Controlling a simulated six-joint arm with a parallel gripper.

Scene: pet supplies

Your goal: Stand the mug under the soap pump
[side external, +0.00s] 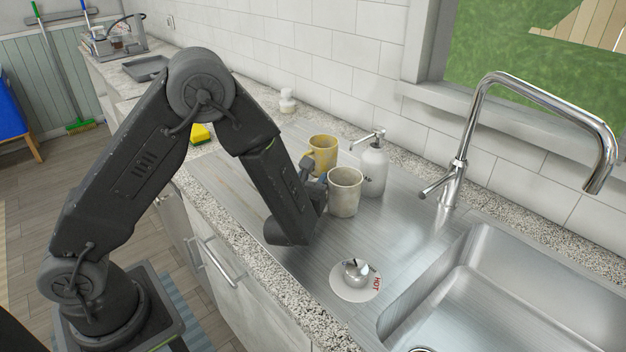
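A cream, speckled mug (345,192) is upright on or just above the steel drainboard, in front and to the left of the soap pump; contact beneath it is unclear. The soap pump (374,168) is a white bottle with a metal head, its spout pointing left. A yellow mug (322,154) stands upright behind the cream mug. My gripper (318,188) is at the left side of the cream mug, in front of the yellow one. Its fingertips are mostly hidden by the arm and mug, so I cannot tell whether it grips anything.
The sink basin (470,300) and tall faucet (458,165) are at the right. A white bottle (287,101) and yellow sponge (200,133) are farther back.

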